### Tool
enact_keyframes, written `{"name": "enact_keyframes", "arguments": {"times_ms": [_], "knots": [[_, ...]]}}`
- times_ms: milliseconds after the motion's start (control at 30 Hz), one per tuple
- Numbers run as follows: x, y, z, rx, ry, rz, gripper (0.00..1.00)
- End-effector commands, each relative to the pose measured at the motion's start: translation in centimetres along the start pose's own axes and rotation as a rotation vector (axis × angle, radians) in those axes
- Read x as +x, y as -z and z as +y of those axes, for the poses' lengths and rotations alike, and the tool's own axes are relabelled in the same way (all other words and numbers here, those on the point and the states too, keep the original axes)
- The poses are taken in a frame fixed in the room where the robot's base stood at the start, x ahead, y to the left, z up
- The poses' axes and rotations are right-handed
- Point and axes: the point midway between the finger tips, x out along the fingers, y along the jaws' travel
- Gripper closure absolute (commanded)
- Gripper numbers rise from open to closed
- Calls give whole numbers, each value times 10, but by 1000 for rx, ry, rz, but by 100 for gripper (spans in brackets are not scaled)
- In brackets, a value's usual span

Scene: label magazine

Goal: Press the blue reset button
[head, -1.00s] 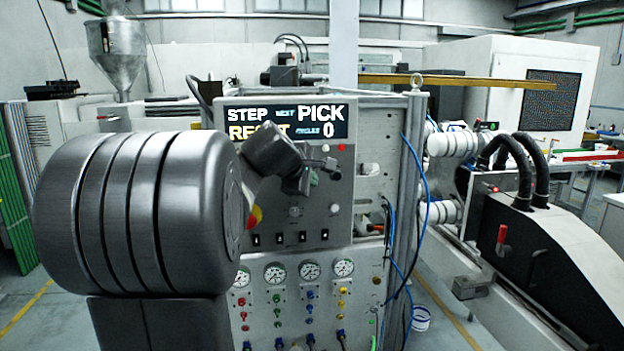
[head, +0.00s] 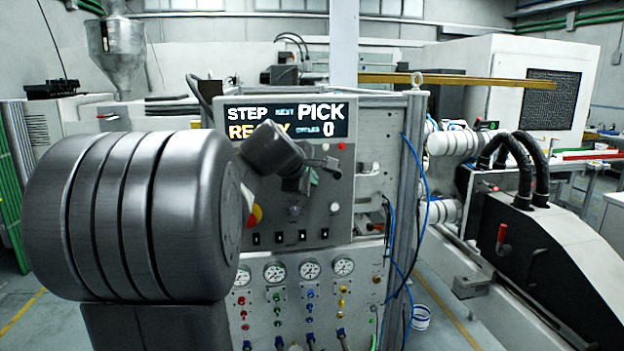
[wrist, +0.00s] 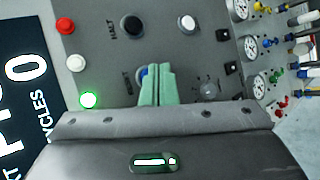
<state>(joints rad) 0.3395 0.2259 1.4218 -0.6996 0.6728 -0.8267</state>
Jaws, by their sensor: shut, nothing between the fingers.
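The blue reset button (wrist: 142,72) shows in the wrist view as a small blue sliver beside my fingertips, mostly hidden behind them. Its label on the grey panel is partly readable. My gripper (wrist: 157,70) has its two green fingers shut together and empty, tips over the button. I cannot tell whether they touch it. In the head view my gripper (head: 313,178) is in front of the panel (head: 340,215), and the button is hidden. The display (head: 285,121) reads STEP, NEXT PICK, CYCLES 0, and a partly covered word that looks like READY.
In the wrist view, a black button (wrist: 132,25) labelled HALT and a white button (wrist: 188,24) sit near the fingers. A lit green lamp (wrist: 88,99), a white lamp (wrist: 75,63) and a red lamp (wrist: 65,25) line the left. Gauges (head: 309,271) are below.

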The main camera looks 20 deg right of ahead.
Motion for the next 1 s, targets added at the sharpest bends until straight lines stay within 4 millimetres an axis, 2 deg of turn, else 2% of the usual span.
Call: {"name": "enact_keyframes", "arguments": {"times_ms": [433, 800, 1000], "knots": [[-5, -4, -4, 0, 1, -1, 100], [-30, -22, -22, 1, 1, -1, 100], [-37, -28, -28, 0, 1, 0, 100]]}}
